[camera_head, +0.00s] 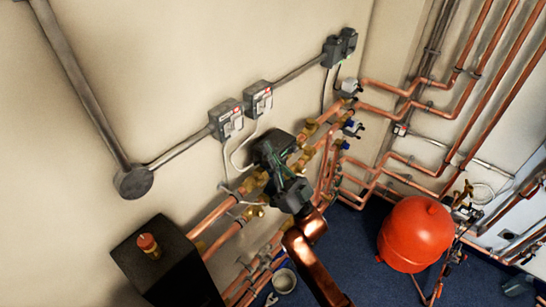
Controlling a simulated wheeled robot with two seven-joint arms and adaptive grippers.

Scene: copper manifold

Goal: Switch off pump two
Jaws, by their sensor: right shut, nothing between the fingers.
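Two grey switch boxes with white and red faces are on the cream wall, a left one (227,118) and a right one (258,98). Their labels are too small to read, so I cannot tell which belongs to pump two. My right gripper (267,151) is shut and empty, in front of the copper manifold (312,128) and below the right switch box in the picture. It appears apart from both boxes. It hides part of the pipes and fittings behind it. The switch positions are not clear. My left gripper is not in view.
Grey conduit (182,148) runs along the wall to a round junction box (133,182). More dark grey boxes (340,47) sit at upper right. A black box with a red-topped fitting (149,245) stands at lower left. A red vessel (414,235) stands right, over blue floor.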

